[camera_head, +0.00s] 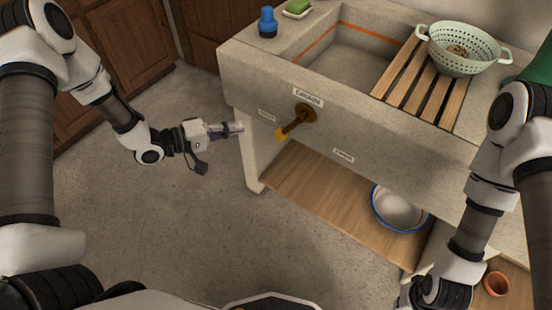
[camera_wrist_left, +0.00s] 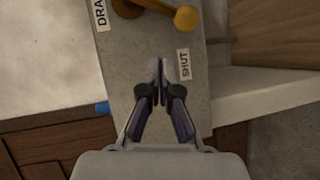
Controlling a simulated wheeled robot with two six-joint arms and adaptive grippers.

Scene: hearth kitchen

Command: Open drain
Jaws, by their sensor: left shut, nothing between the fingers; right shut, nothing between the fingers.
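The drain lever (camera_head: 293,123) is a brown handle with a yellow knob on the front of the stone sink (camera_head: 375,142). It slants down and left from its pivot under a DRAIN label (camera_head: 308,98). A SHUT label (camera_head: 267,115) is to its left; another label (camera_head: 343,155), too small to read, is to its lower right. My left gripper (camera_head: 238,127) is shut and empty, left of the lever and apart from it. In the left wrist view, the shut fingertips (camera_wrist_left: 159,66) are beside the SHUT label (camera_wrist_left: 184,64), with the lever knob (camera_wrist_left: 186,18) beyond them. My right gripper is out of view.
A wooden slatted rack (camera_head: 425,85) and a pale green colander (camera_head: 464,48) sit over the basin. A blue bottle (camera_head: 267,22) and a green sponge (camera_head: 298,7) are on the left ledge. A blue-rimmed bowl (camera_head: 400,210) stands on the lower shelf. Open floor lies left.

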